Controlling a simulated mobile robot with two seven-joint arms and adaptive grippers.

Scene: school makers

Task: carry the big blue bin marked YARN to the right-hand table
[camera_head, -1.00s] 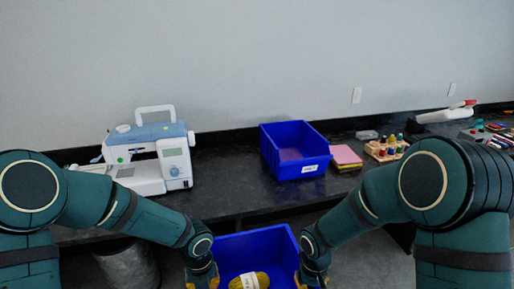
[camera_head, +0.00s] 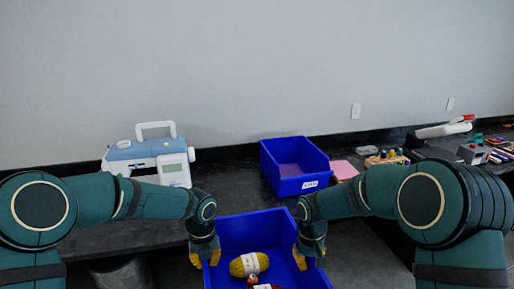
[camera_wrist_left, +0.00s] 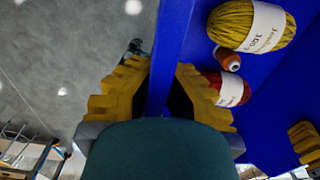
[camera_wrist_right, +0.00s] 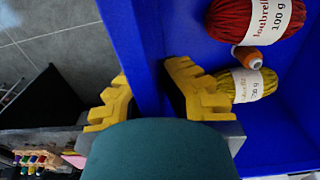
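The big blue bin (camera_head: 250,225) is at the bottom middle of the head view, in front of the table edge. It holds a yellow yarn ball (camera_head: 248,264), a red yarn ball (camera_wrist_right: 255,20) and a small orange spool (camera_wrist_right: 247,57). No YARN marking shows on its visible sides. My left gripper (camera_head: 205,257) has its fingers on both sides of the bin's left wall (camera_wrist_left: 170,50). My right gripper (camera_head: 309,255) has its fingers on both sides of the right wall (camera_wrist_right: 138,50). Both grip the walls, and the bin is held up between them.
A dark table (camera_head: 235,188) runs along the wall. On it are a white-blue sewing machine (camera_head: 150,160), a second blue bin (camera_head: 296,165) with a small unreadable label, pink sheets (camera_head: 343,169) and several tools at the right. A grey waste bin (camera_head: 122,275) stands below left.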

